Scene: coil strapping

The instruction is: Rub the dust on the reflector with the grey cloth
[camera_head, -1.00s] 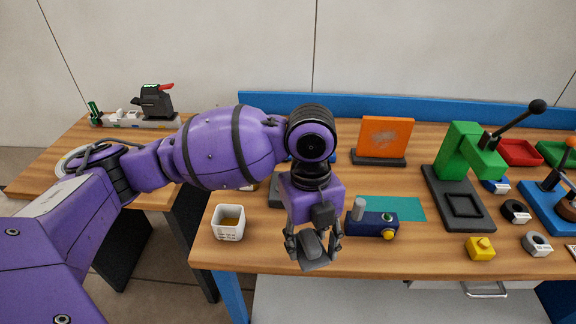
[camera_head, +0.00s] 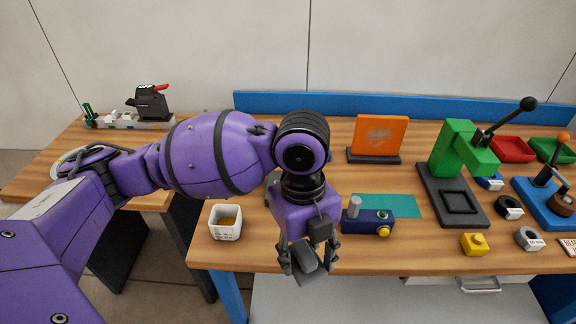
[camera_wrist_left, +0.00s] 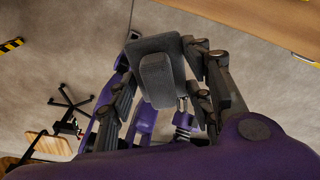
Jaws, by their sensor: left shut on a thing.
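The reflector (camera_head: 380,133) looks to be the upright orange panel on a black base at the back of the table. A pale grey dusty smear (camera_head: 379,136) shows on its front face. My left gripper (camera_head: 309,262) is shut on the grey cloth (camera_head: 306,274), a folded dark grey pad, at the table's front edge. The left wrist view shows the cloth (camera_wrist_left: 160,72) between the fingers, with the floor beyond. The cloth is in front of and well apart from the reflector. My right gripper is not in view.
A dark blue device (camera_head: 367,221) with a grey knob stands just right of my left gripper, before a teal mat (camera_head: 400,205). A white basket (camera_head: 225,222) stands to the left. A green press (camera_head: 455,165) with a black lever stands right of the reflector.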

